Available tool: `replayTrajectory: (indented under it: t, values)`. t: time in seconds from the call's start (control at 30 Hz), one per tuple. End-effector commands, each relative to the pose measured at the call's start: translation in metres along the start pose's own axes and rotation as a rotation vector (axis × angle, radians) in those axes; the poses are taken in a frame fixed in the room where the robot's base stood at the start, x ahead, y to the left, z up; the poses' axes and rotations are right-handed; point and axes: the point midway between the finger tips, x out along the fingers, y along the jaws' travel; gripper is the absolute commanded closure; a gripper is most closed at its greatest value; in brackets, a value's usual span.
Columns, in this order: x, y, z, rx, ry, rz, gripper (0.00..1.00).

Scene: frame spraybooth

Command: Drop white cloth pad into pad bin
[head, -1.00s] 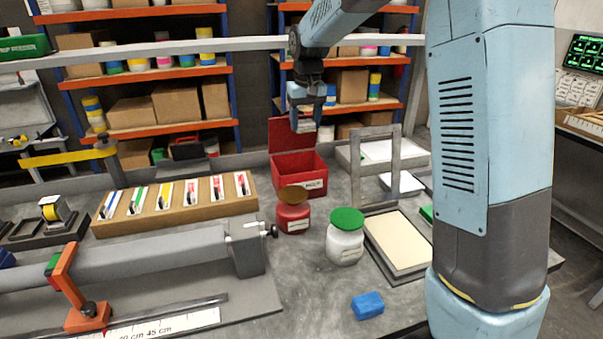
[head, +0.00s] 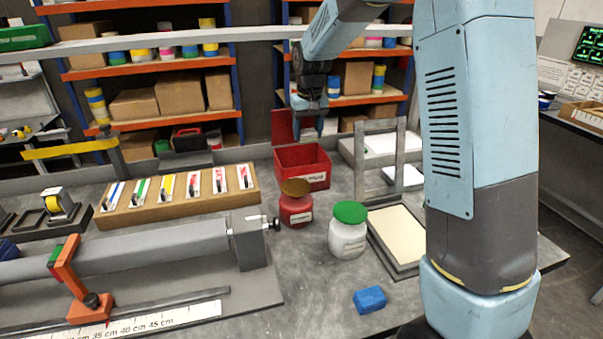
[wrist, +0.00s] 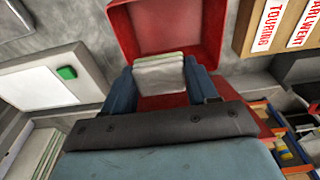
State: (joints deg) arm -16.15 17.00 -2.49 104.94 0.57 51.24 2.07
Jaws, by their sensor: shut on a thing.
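The red pad bin (head: 303,167) stands open on the bench in the head view, its lid (head: 283,125) raised at the back. My gripper (head: 307,128) is above the rear of the bin, fingers pointing down. In the wrist view, my gripper (wrist: 161,85) is shut on the white cloth pad (wrist: 159,72), held between its two blue-grey fingers. The red bin (wrist: 170,28) shows behind and beyond the pad there. The pad is hard to make out in the head view, and the bin's floor is hidden.
A red jar (head: 296,207) and a white jar with green lid (head: 347,233) stand in front of the bin. A grey upright frame (head: 361,165) stands to its right. A wooden card rack (head: 170,200) lies to the left. A blue block (head: 369,299) is near the front.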

Motion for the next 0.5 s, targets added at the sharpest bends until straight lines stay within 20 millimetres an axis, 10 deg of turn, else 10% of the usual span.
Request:
replayTrajectory:
  t: [0.33,0.37,0.5]
  values:
    - [0.0026,0.0001,0.0004,0.000,0.000,0.000,0.75]
    - [0.0026,0.0001,0.0004,0.000,0.000,0.000,0.39]
    - [0.0026,0.0000,0.0004,0.000,0.000,0.000,0.26]
